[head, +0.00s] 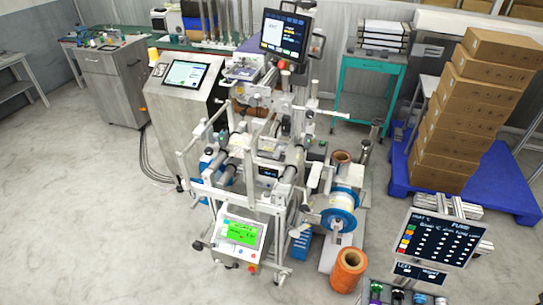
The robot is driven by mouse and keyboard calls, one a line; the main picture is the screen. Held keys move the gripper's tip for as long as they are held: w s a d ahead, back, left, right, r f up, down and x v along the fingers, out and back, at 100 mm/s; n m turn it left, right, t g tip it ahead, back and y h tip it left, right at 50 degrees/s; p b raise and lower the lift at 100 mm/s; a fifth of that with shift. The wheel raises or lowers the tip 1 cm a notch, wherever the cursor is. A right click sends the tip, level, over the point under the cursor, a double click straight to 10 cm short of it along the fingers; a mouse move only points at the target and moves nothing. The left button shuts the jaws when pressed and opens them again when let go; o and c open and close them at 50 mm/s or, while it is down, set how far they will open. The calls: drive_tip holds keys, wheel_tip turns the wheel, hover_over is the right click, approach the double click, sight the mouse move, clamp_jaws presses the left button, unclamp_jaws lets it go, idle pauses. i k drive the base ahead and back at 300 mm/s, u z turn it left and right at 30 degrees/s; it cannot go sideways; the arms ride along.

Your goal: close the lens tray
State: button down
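I cannot make out a lens tray in the head view. No drawer or tray that I can tell as such shows open or shut. The nearest large thing is a white-framed reel machine (270,165) in the middle, with a green-lit screen (242,233) at its front. My gripper is not in view, and no part of my arm can be told.
A steel console (182,120) stands left of the machine. An orange roll (348,270) stands on the floor at front right. Cardboard boxes (470,110) are stacked on a blue pallet (515,190). A dark display panel (440,240) is at lower right. The floor (80,220) at left is clear.

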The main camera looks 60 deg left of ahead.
sight(277, 154)
drive_tip(key=u, duration=2.2)
